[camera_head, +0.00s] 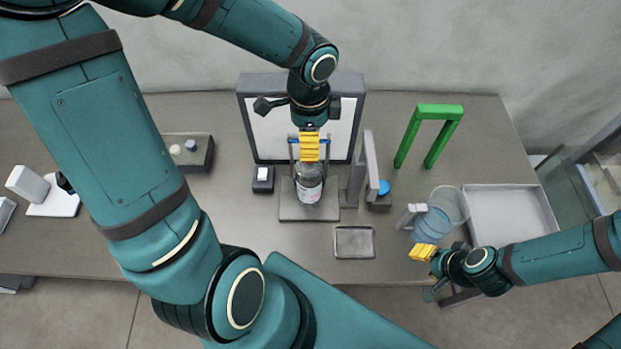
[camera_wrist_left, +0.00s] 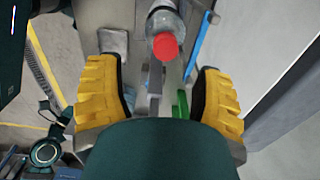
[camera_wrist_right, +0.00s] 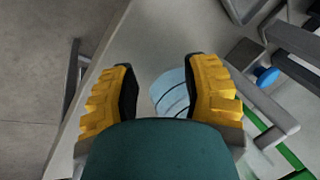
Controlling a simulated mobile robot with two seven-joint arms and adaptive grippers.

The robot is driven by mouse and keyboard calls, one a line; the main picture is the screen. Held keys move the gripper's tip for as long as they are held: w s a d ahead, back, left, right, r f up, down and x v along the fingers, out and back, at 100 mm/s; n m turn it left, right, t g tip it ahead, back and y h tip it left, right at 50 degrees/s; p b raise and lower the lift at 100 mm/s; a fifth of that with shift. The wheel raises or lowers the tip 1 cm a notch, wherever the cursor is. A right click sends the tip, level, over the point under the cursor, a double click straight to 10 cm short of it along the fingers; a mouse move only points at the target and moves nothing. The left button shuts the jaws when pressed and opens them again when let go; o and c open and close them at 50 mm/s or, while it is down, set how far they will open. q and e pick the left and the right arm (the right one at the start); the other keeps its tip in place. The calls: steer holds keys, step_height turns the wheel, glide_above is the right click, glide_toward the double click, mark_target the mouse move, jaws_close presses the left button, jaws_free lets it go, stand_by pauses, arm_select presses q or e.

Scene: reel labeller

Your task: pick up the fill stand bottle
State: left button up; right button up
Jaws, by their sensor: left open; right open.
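The fill stand bottle (camera_head: 309,190) is clear with a white and pink label and stands upright on the grey plate of the fill stand (camera_head: 320,213). My left gripper (camera_head: 309,150) is above and behind it in the head view, hiding its top. In the left wrist view the bottle's red cap (camera_wrist_left: 166,46) shows ahead, between the lines of the open yellow fingers (camera_wrist_left: 160,95), apart from both. My right gripper (camera_head: 424,252) is open and empty near the table's front edge. The right wrist view shows its spread fingers (camera_wrist_right: 160,90).
A clear round container with blue rings (camera_head: 433,224) stands beside my right gripper. An empty grey tray (camera_head: 512,214) is to its right. A green arch (camera_head: 438,111), a grey upright (camera_head: 371,160) with a blue button (camera_head: 383,187), and a small dish (camera_head: 354,242) surround the stand.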

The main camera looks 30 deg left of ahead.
mark_target(309, 178)
arm_select(q)
steer(key=f, duration=0.3)
steer(key=f+b, duration=0.1)
steer(key=f, duration=0.4)
steer(key=shift+w+a+f, duration=0.25)
steer(key=shift+w+f, duration=0.05)
jaws_close()
